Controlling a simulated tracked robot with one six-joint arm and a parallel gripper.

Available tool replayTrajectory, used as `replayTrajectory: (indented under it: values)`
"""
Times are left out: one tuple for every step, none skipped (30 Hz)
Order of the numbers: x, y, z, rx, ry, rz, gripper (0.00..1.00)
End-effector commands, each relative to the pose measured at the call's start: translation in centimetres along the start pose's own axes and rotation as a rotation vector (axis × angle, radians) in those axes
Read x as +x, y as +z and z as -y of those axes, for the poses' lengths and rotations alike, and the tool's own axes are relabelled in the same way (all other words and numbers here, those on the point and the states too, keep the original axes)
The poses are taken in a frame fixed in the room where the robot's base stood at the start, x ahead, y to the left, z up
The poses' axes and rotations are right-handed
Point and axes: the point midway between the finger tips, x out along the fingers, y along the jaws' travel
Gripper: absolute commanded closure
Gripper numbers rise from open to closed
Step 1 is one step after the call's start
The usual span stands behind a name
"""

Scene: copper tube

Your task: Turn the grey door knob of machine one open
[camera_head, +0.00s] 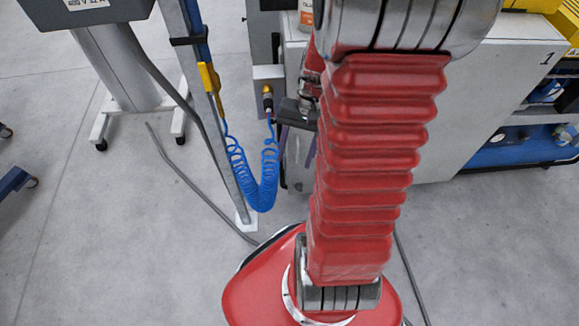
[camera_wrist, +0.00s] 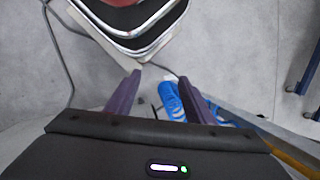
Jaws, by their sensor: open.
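Machine one is the white cabinet (camera_head: 465,115) marked "1" at the right of the head view, partly behind my red arm. I cannot make out its grey door knob in either view. My gripper (camera_head: 297,158) hangs beside the cabinet's left edge in the head view, its purple fingers pointing down, partly hidden by my arm. In the wrist view my gripper (camera_wrist: 160,78) has its two purple fingers apart, with nothing held between them.
A blue coiled hose (camera_head: 266,180) hangs just left of my gripper and shows beyond the fingers in the wrist view (camera_wrist: 172,100). A metal post (camera_head: 213,110) with a yellow handle (camera_head: 211,82) stands left of it. Grey floor (camera_head: 110,240) is open at left; a cable crosses it.

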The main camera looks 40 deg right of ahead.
Motion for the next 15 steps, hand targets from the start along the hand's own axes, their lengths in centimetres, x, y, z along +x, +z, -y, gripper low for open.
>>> replayTrajectory:
  values:
    - [0.9,-0.5,-0.6,0.044,-0.014,0.029,0.52]
    - [1.3,-0.8,-0.8,0.07,-0.025,0.042,0.52]
    - [1.9,-1.1,-1.1,0.102,-0.037,0.061,0.52]
    - [2.3,-1.3,-1.4,0.127,-0.048,0.075,0.52]
    - [2.8,-1.6,-1.6,0.153,-0.058,0.089,0.52]
    - [3.3,-1.9,-2.0,0.186,-0.071,0.107,0.52]
    - [3.8,-2.1,-2.2,0.213,-0.083,0.121,0.52]
    - [4.3,-2.3,-2.4,0.238,-0.092,0.136,0.52]
    - [4.9,-2.6,-2.7,0.274,-0.107,0.155,0.52]
    - [5.3,-2.9,-3.0,0.299,-0.118,0.168,0.52]
    - [5.8,-3.1,-3.2,0.325,-0.129,0.182,0.52]
    - [6.4,-3.4,-3.5,0.36,-0.145,0.2,0.52]
    - [6.9,-3.5,-3.7,0.387,-0.156,0.214,0.52]
    - [7.3,-3.8,-3.9,0.415,-0.168,0.228,0.52]
    - [8.0,-4.1,-4.2,0.451,-0.183,0.245,0.52]
